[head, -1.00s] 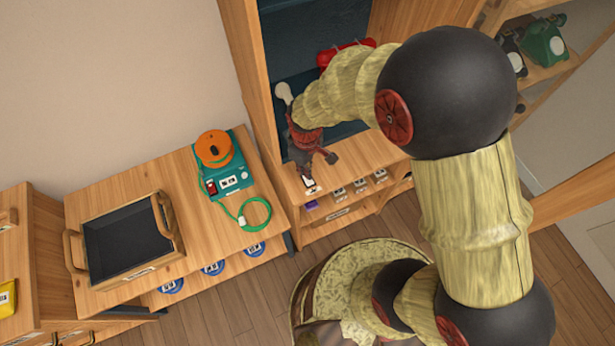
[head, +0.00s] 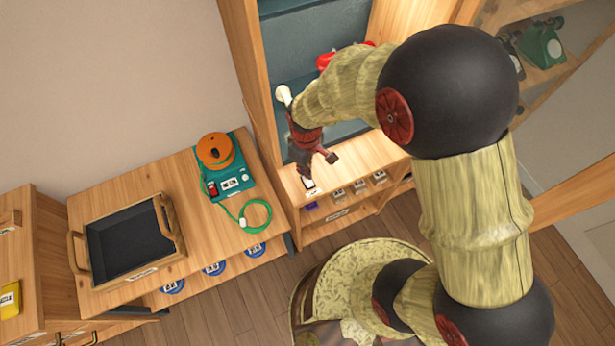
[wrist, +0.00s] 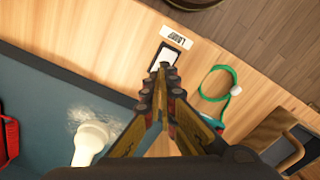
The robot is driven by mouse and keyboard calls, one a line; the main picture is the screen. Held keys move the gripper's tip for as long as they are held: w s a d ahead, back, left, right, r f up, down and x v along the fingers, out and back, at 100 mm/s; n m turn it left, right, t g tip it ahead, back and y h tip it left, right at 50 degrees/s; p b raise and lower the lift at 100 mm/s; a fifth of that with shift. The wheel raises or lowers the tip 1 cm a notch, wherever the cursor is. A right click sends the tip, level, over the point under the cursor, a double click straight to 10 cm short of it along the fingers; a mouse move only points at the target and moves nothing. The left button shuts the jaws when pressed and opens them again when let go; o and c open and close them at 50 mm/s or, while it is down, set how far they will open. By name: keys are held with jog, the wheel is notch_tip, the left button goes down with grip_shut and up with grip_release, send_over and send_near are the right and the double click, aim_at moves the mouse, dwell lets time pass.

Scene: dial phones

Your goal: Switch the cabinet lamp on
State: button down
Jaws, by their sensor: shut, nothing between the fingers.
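The lamp switch (wrist: 170,55) is a dark-framed white rocker on the wooden cabinet ledge, beside a white label reading LAMP (wrist: 177,37). It also shows in the head view (head: 308,184). My gripper (wrist: 163,70) is shut and empty, its tips overlapping the near end of the switch in the wrist view. I cannot tell whether they touch it. In the head view my gripper (head: 307,170) points down at the ledge. The white lamp bulb (head: 284,94) is in the cabinet (head: 245,62) and shows in the wrist view (wrist: 91,138). The cabinet interior looks lit.
A red phone (head: 327,60) is inside the cabinet. A teal device with an orange reel (head: 214,150) and green cord, and a dark tray (head: 130,238), occupy the left bench.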

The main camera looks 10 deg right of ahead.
jog(key=shift+r+p, duration=1.65)
jog(key=shift+r, duration=0.7)
jog(key=shift+f, duration=0.1)
jog(key=shift+s+m, duration=0.15)
jog(key=shift+m, duration=0.15)
jog(key=s+d+r+m+t, duration=0.2)
jog(key=s+d+r+m, duration=0.1)
jog(key=r, duration=0.7)
jog(key=s+d+r+m+t, duration=0.1)
jog(key=s+d+r, duration=0.4)
jog(key=r, duration=0.5)
jog(key=s+d+r+m+t, duration=0.2)
jog(key=s+d+r+m, duration=0.2)
jog(key=r, duration=0.6)
jog(key=shift+r+m+t, duration=0.3)
jog(key=shift+b, duration=0.3)
